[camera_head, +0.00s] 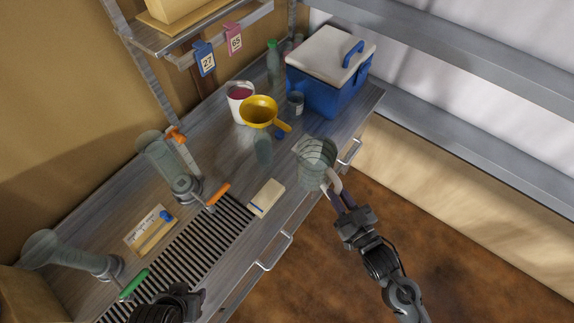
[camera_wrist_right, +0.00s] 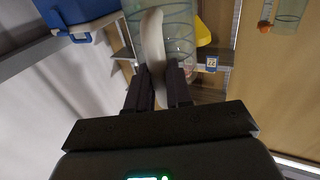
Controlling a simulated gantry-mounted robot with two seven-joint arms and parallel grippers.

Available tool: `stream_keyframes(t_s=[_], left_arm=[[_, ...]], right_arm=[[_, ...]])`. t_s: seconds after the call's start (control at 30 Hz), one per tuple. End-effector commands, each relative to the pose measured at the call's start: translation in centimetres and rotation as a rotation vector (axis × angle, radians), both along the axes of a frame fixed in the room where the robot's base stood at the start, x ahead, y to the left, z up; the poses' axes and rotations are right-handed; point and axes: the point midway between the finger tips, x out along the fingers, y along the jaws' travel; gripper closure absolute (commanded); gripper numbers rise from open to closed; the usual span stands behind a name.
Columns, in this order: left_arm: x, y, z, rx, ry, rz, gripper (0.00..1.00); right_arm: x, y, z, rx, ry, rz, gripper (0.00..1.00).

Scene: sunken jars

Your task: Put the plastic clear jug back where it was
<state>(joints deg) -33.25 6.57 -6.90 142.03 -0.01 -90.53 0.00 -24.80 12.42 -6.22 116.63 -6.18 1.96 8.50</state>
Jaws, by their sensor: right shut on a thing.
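The clear plastic jug (camera_head: 316,162) is at the front edge of the counter, its open top facing up and to the left in the head view. My right gripper (camera_head: 341,199) is shut on its pale handle (camera_head: 333,183). In the right wrist view the handle (camera_wrist_right: 153,38) passes between the two fingers, with the ribbed clear body (camera_wrist_right: 178,32) behind it. Whether the jug's base touches the counter cannot be told. My left gripper (camera_head: 178,303) is a dark shape at the bottom edge, over the drain grate; its fingers are not clear.
A blue cooler with white lid (camera_head: 330,75), a yellow strainer-like pan (camera_head: 260,112), a white bucket (camera_head: 239,98) and a dark cup (camera_head: 295,103) stand at the back. A pale box (camera_head: 266,198) lies near the front. Clear dispensers with orange (camera_head: 218,194) and green taps stand left.

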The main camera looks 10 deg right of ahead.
Motion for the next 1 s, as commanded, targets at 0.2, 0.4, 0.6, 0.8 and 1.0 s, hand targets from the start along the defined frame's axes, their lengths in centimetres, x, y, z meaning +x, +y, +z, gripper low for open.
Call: stream_keyframes(t_s=[0.2,0.4,0.6,0.8,1.0], left_arm=[[0.0,0.2,-0.7,0.007,-0.001,-0.004,0.57],[0.0,0.3,-1.3,0.011,-0.002,-0.007,0.57],[0.0,0.3,-1.8,0.01,-0.002,-0.006,0.57],[0.0,0.2,-2.0,0.006,-0.002,-0.004,0.57],[0.0,0.0,-2.2,-0.001,-0.002,0.001,0.57]], right_arm=[[2.2,1.2,-1.7,0.004,-0.003,0.002,1.0],[5.7,3.0,-4.2,0.003,-0.001,0.002,1.0],[8.5,4.7,-6.2,0.002,-0.001,0.003,1.0],[10.0,5.4,-7.1,0.001,-0.002,0.003,1.0],[10.1,5.5,-8.2,0.001,0.001,0.003,1.0]])
